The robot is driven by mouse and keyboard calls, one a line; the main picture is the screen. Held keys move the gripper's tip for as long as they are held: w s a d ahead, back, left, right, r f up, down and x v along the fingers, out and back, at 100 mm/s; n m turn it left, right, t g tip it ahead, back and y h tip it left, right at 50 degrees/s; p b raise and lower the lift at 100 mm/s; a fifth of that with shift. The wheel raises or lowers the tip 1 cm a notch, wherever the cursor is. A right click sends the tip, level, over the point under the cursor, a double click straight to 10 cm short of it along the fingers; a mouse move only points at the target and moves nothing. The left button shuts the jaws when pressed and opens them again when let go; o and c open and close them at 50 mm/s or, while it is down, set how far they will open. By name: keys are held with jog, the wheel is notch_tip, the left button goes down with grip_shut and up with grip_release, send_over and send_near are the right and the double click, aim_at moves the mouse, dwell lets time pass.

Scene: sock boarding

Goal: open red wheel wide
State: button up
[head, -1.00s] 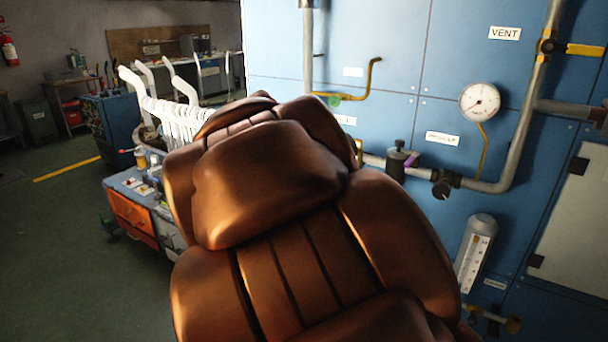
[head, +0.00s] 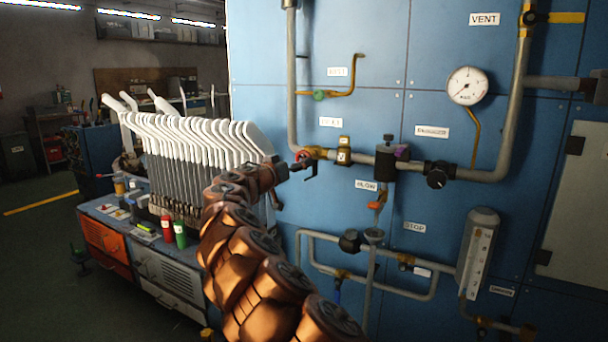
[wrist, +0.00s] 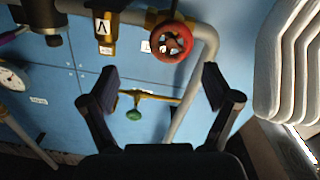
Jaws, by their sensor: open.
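The red wheel (head: 303,154) sits on the grey pipe on the blue panel, partly hidden by my gripper (head: 292,168), which is beside it at the end of my stretched-out arm. In the wrist view the wheel (wrist: 171,42) shows as a red ring with a dark hub, near the top of the picture. There my gripper (wrist: 160,88) is open and empty. The wheel lies above the gap between the two fingers, not between the pads. The head view does not show clearly whether the gripper touches it.
White sock boards (head: 200,130) stand in a row just left of my arm; they also show in the wrist view (wrist: 285,60). A yellow pipe with a green knob (head: 319,95) is above the wheel. A dark valve body (head: 386,160) and a gauge (head: 467,86) are to the right.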

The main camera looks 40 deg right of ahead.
jog(key=shift+t, duration=0.3)
jog(key=shift+w+f+p+x, duration=0.1)
jog(key=shift+w+f+x, duration=0.1)
jog(key=shift+x, duration=1.15)
jog(key=shift+w+f+p+x, duration=0.15)
jog(key=shift+f+x, duration=0.05)
jog(key=shift+x, duration=1.15)
jog(key=shift+w+f+p+x, duration=0.1)
jog(key=shift+w+f+x, duration=0.1)
jog(key=shift+x, duration=1.2)
jog(key=shift+a, duration=0.15)
jog(key=c, duration=1.2)
